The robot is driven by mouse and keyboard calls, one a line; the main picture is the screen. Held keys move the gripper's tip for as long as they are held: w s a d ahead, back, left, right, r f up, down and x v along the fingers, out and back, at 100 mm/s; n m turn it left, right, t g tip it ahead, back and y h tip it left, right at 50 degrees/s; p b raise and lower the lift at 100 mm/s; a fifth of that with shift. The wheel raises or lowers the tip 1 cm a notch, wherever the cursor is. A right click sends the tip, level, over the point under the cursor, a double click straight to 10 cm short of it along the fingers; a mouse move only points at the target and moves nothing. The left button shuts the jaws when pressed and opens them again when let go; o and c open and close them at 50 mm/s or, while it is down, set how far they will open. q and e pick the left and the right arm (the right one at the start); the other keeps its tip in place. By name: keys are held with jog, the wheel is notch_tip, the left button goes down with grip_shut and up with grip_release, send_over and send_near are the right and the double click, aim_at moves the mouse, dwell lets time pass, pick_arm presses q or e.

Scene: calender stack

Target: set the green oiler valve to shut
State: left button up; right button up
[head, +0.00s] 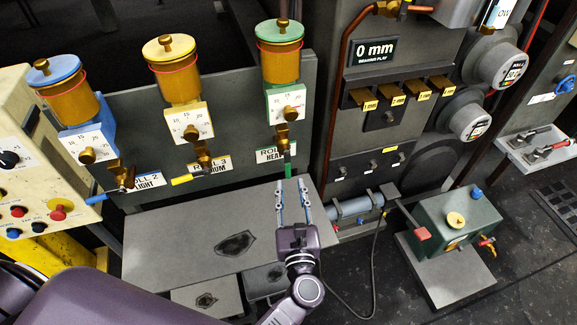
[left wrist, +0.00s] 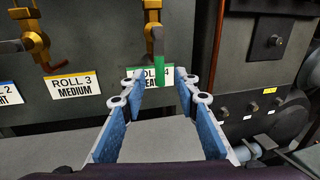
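The green oiler (head: 279,62) has a green lid, an amber cup and a dial plate. Below it is its brass valve (head: 282,132), whose green lever (head: 287,163) hangs straight down in front of the Roll 4 "Heavy" label. The lever also shows in the left wrist view (left wrist: 160,71), between the far ends of my fingers in the picture. My left gripper (head: 291,183) is open and empty, its fingers pointing at the panel just below the lever. I cannot tell whether they touch the lever. My right gripper is out of view.
A yellow oiler (head: 176,82) and a blue oiler (head: 72,95) stand to the left, their levers (head: 182,180) (head: 96,199) pointing left. A grey ledge (head: 170,245) lies below the panel. A green box (head: 458,228) stands at right.

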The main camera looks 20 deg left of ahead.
aim_at(288, 170)
pick_arm(q)
jog(key=p+x, duration=0.1)
jog(key=x, duration=0.6)
jog(key=shift+w+a+p, duration=0.2)
jog(key=shift+w+p, duration=0.15)
jog(key=shift+p, duration=0.05)
grip_shut()
